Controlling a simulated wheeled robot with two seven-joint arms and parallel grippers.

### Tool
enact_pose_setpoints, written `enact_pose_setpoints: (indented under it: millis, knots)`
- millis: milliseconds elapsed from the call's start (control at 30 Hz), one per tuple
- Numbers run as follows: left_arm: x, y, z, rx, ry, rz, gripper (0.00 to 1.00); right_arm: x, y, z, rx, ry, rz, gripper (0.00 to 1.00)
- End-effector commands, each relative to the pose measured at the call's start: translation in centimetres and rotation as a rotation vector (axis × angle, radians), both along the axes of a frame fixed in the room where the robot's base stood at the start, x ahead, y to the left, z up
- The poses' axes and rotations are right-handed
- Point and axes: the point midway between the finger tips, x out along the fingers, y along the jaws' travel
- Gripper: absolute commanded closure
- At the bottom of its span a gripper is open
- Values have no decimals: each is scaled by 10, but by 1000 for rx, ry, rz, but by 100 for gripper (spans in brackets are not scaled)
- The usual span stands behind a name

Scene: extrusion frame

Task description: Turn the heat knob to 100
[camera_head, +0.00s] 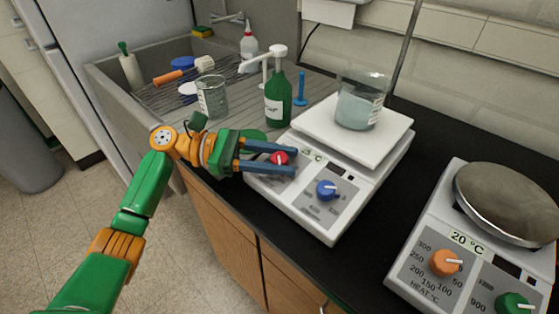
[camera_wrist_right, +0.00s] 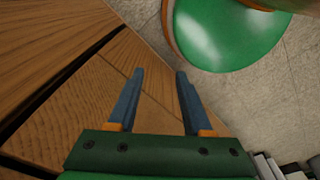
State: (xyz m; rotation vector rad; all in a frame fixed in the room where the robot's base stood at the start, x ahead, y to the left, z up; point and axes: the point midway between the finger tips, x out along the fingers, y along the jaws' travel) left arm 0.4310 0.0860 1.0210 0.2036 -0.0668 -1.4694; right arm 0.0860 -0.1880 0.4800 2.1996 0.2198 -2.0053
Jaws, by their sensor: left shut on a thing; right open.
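A white stirring hotplate with a white top plate (camera_head: 312,140) stands on the black counter. Its front panel has a red knob (camera_head: 279,158) under a small °C display and a blue knob (camera_head: 326,190) to the right. My left gripper (camera_head: 293,160) has its two blue fingers on either side of the red knob, shut on it. The knob's scale is mostly hidden by the fingers and too small to read. My right gripper (camera_wrist_right: 160,72) is open and empty in the right wrist view, above wooden cabinet fronts and floor.
A glass beaker (camera_head: 359,106) stands on the hotplate, with a metal rod behind it. A second hotplate (camera_head: 405,270) at right has an orange knob (camera_head: 445,262) marked HEAT °C and a 20 °C label. A green bottle (camera_head: 278,102) stands beside the sink, left of the hotplate.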

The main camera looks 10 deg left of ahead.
Motion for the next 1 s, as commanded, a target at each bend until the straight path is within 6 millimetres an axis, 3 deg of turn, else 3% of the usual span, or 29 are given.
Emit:
enact_pose_setpoints:
  millis: [400,900,933,1000]
  knots:
    - [-1,-1,-3,32,-12,-149,100,0,-1,-6,-1,0,0,50]
    - [-2,-1,-5,38,-10,-167,100,0,-1,-6,-1,1,0,50]
    - [-2,-1,-5,39,-10,-167,59,0,-1,-6,-1,1,0,50]
    - [-2,-1,-4,38,-10,-166,40,0,-1,-6,-1,1,0,50]
